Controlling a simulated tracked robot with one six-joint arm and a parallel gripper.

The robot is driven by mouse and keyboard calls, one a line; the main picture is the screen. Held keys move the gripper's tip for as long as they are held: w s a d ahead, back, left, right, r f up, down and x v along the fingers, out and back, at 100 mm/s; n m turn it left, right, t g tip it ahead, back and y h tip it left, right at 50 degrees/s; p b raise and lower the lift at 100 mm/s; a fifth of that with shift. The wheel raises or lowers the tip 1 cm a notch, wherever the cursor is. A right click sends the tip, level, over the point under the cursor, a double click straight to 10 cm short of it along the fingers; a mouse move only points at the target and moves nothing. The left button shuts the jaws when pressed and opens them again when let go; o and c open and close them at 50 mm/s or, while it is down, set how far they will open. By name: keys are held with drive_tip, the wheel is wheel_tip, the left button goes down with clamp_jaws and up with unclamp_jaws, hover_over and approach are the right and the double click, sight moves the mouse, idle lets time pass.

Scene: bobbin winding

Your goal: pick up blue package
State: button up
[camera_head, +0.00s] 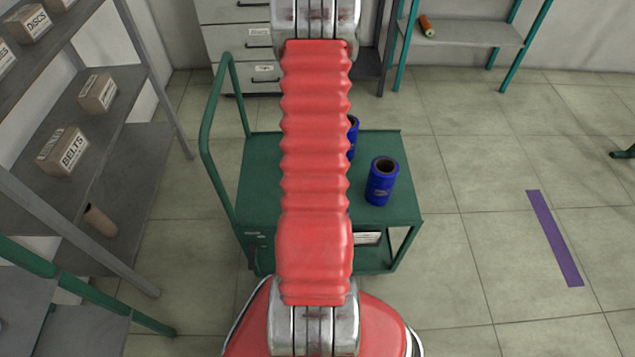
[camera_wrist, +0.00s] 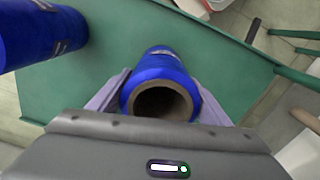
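A blue roll with a brown hollow core (camera_head: 382,182) stands upright on the green cart (camera_head: 262,185). A second blue roll (camera_head: 353,137) is mostly hidden behind my red arm in the head view. In the wrist view one blue roll (camera_wrist: 158,68) lies between the two pale fingers of my gripper (camera_wrist: 160,90), its open brown core facing the camera. The fingers flank it closely; whether they press on it cannot be told. Another blue roll (camera_wrist: 40,35) is at the upper left there. My gripper is hidden in the head view.
Grey shelves (camera_head: 135,145) with labelled boxes stand at the left. Drawers (camera_head: 245,45) and a teal-legged shelf (camera_head: 470,32) holding an orange spool (camera_head: 427,26) stand at the back. The cart's handle (camera_head: 207,130) rises at its left. The floor at right is clear, with a purple strip (camera_head: 555,238).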

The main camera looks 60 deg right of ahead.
drive_tip(key=c, duration=1)
drive_tip(key=shift+r, duration=0.1)
wheel_tip(320, 180, up, 10)
drive_tip(key=shift+f, duration=0.1)
idle(1.1)
